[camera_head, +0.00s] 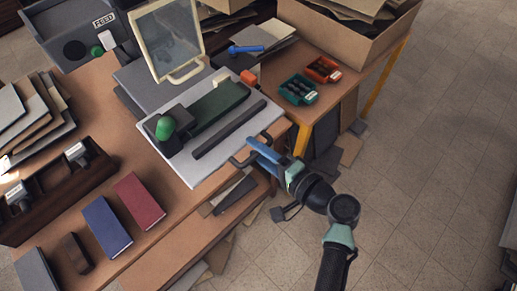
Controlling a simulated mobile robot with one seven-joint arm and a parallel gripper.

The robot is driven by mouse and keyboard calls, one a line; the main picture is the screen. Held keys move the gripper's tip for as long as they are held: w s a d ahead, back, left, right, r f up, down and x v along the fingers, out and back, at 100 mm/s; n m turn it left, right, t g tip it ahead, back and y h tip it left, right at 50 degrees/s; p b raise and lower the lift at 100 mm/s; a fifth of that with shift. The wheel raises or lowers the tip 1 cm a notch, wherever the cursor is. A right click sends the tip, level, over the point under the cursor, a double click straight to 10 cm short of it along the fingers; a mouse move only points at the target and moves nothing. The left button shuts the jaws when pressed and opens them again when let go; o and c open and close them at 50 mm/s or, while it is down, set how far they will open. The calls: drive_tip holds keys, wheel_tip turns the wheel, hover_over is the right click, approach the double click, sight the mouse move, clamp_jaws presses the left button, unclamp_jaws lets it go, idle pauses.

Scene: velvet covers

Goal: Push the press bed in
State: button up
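The press bed (190,168) is a light grey plate lying out in front of the press, its near right edge close to the table edge. A dark green block (216,108), a dark bar (229,129) and a bright green knob (166,127) are on it. My gripper (257,150), with blue fingers, is at this handle, reaching in from the lower right. The fingers overlap the handle in the picture; whether they grip or only touch it is hidden. A clear framed guard (168,38) stands raised behind the bed.
Green (298,90) and red (323,69) small bins are on the right, beside a cardboard box (350,30). Blue (106,227) and maroon (140,201) books lie front left, near a dark wooden rack (60,190). Floor right of the table is open.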

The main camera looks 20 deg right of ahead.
clamp_jaws()
idle(1.3)
